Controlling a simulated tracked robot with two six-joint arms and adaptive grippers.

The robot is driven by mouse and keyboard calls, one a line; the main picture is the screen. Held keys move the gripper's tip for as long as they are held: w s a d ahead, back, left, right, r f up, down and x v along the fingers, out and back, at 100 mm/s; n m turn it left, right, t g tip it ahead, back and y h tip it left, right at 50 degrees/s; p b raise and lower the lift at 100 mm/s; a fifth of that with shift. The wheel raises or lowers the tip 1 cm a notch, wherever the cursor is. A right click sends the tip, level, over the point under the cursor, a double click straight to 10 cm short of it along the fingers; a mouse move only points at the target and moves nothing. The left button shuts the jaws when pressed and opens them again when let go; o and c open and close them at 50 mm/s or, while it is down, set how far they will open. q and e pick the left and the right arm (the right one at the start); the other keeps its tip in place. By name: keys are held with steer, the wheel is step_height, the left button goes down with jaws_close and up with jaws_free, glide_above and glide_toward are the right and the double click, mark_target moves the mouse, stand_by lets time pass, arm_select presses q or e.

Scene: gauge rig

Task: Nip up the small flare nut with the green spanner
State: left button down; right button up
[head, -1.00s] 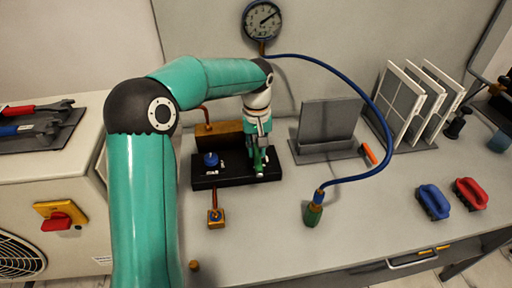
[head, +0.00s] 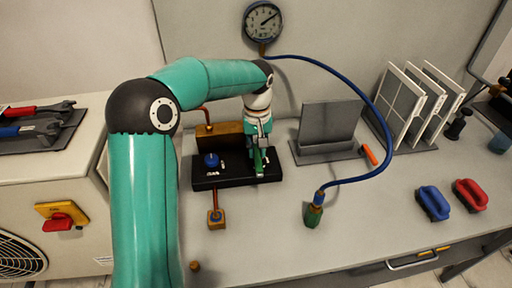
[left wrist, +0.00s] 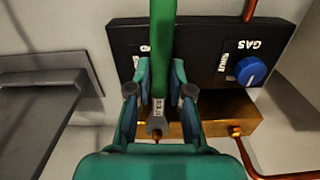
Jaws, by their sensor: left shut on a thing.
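My left gripper (left wrist: 158,92) is shut on the green spanner (left wrist: 162,45), holding it over the black valve block; in the head view the gripper (head: 258,140) is above the block's right part. The spanner's green handle also shows in the head view (head: 259,163). Its steel open end (left wrist: 157,122) points toward the brass block (left wrist: 215,115) behind the valve block. A small brass-coloured piece (left wrist: 156,139) shows at the open jaw; I cannot tell whether this is the small flare nut or whether the jaw is seated around it. My right gripper is not in view.
The black valve block (head: 232,179) carries a blue knob (head: 211,160). A blue hose (head: 372,95) runs from the gauge (head: 262,21) to a green-ended fitting (head: 313,214). A grey stand (head: 329,125) is to the right. Red and blue spanners lie on a dark mat (head: 60,142) at left.

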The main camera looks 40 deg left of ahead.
arm_select(q)
steer(key=shift+w+a+p, duration=0.75)
steer(key=shift+a+p, duration=0.05)
steer(key=shift+p, duration=0.05)
stand_by(0.7)
steer(key=c, duration=1.6)
jaws_free()
steer(key=shift+c, duration=0.2)
jaws_close()
steer(key=shift+s, duration=0.1)
steer(key=shift+s+a+m, duration=0.8)
steer(key=shift+a+m, duration=0.2)
steer(key=shift+m, duration=0.3)
steer(key=shift+s+a+m+p, duration=0.2)
steer(key=shift+a+m+p, duration=0.1)
steer(key=shift+a+m, duration=0.1)
steer(key=shift+w+d+n, duration=0.55)
steer(key=shift+d+n, duration=0.3)
steer(key=shift+n, duration=0.15)
